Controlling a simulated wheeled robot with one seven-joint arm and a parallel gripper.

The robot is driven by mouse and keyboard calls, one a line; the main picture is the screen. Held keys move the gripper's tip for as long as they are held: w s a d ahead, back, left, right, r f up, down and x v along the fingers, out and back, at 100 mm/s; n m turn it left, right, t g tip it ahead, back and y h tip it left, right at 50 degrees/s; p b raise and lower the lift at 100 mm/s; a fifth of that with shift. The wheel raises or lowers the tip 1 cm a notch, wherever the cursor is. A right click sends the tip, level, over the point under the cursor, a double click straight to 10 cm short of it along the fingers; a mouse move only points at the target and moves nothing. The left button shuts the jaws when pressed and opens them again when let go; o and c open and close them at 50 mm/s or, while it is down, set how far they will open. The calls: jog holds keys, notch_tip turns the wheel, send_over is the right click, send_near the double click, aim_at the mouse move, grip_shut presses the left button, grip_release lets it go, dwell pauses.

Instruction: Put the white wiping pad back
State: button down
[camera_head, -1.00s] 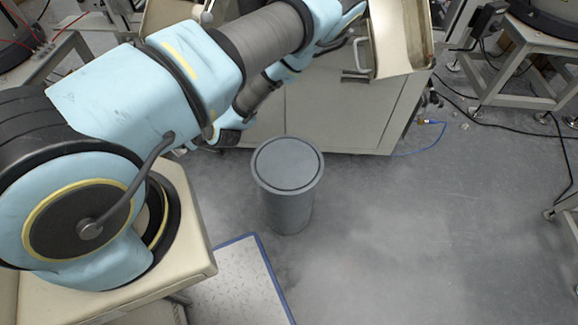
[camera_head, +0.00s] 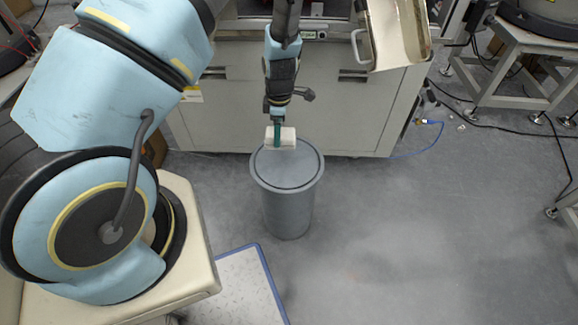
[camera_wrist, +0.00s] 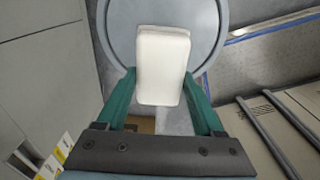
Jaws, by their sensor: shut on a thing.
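The white wiping pad (camera_head: 289,136) is a small white block with rounded edges. My gripper (camera_head: 277,134) is shut on it, with one green finger showing across its near side in the head view. In the wrist view the pad (camera_wrist: 163,62) sits between the two green fingers of my gripper (camera_wrist: 160,95). The pad is over the far part of the round top of a grey cylindrical stand (camera_head: 287,205). I cannot tell whether the pad touches that top.
A beige cabinet (camera_head: 230,115) with handles stands just behind the stand. An open beige tray or door (camera_head: 398,35) juts out at its upper right. A blue-edged plate (camera_head: 240,290) lies at lower left.

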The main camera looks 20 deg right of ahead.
jog(key=shift+s+d+r, duration=0.3)
jog(key=shift+d+r, duration=0.05)
jog(key=shift+d, duration=0.25)
jog(key=shift+s+d+f, duration=0.1)
jog(key=shift+d+f, duration=0.05)
jog(key=shift+f, duration=0.05)
notch_tip(320, 180, down, 9)
jog(key=shift+f, duration=0.1)
grip_release()
jog(key=shift+f, duration=0.1)
